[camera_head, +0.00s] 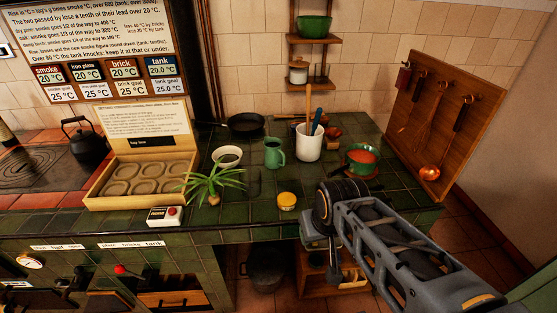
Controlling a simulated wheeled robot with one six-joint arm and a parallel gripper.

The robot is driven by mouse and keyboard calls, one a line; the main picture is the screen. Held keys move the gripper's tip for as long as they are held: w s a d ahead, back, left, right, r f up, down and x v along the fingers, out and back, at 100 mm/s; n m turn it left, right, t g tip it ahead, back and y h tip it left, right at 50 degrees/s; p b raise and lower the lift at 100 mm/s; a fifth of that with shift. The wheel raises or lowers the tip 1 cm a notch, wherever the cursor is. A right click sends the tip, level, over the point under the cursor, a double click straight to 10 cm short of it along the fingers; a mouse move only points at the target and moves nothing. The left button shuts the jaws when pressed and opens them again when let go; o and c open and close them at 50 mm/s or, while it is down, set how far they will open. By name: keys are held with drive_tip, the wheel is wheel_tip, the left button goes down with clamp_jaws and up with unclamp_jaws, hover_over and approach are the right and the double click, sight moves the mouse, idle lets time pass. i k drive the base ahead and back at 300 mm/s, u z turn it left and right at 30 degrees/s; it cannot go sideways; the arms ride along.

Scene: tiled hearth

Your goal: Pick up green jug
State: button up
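The green jug (274,152) stands upright on the dark green tiled counter (262,210), near its middle. Its handle is on the right side, close to the white pot of utensils. My gripper (318,240) is at the end of my arm, at the counter's front edge, to the lower right of the jug and apart from it. Its fingers cannot be made out, and nothing is clearly seen in it.
A white utensil pot (309,143) stands just right of the jug, a white bowl (227,156) to its left. A green bowl with red contents (361,158) stands further right.

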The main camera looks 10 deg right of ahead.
sight(273, 154)
drive_tip(key=k, duration=0.35)
drive_tip(key=z, duration=1)
drive_tip(key=i, duration=0.95)
drive_tip(key=u, duration=1.65)
